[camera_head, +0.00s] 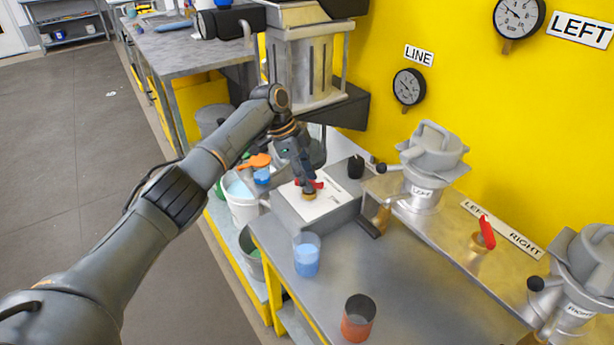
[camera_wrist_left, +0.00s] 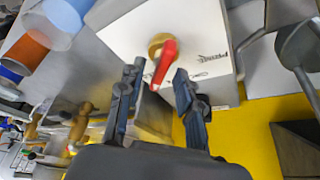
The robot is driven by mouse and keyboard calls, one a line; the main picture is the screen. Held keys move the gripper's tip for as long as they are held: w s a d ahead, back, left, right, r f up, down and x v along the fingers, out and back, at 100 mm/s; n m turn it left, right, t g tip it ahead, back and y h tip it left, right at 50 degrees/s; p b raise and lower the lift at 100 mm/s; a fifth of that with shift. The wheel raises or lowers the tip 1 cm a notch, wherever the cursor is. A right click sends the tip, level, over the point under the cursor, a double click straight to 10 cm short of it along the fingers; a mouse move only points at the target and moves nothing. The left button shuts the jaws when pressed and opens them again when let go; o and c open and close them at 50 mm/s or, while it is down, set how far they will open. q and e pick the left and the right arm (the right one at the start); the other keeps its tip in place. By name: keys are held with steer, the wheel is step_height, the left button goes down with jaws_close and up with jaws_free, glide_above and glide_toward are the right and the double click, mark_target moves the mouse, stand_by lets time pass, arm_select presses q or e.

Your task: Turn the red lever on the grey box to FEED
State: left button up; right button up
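The grey box (camera_head: 312,223) stands on the bench below the agitator, with a white label plate on top. Its red lever (camera_head: 318,184) sits on a brass hub and is partly hidden by my left gripper (camera_head: 306,184). In the left wrist view the red lever (camera_wrist_left: 166,62) points toward my gripper, and its free end lies between the two fingertips (camera_wrist_left: 157,84). The fingers stand apart, with gaps on both sides of the lever. My right gripper is out of view.
A black knob (camera_head: 356,167) stands at the box's back corner. A blue cup (camera_head: 307,254) and a red-brown cup (camera_head: 358,318) stand in front. Another red lever (camera_head: 487,232) is on the ledge between two lidded metal pots. A white bucket (camera_head: 243,210) is left of the box.

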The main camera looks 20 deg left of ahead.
arm_select(q)
steer(key=v, duration=1.2)
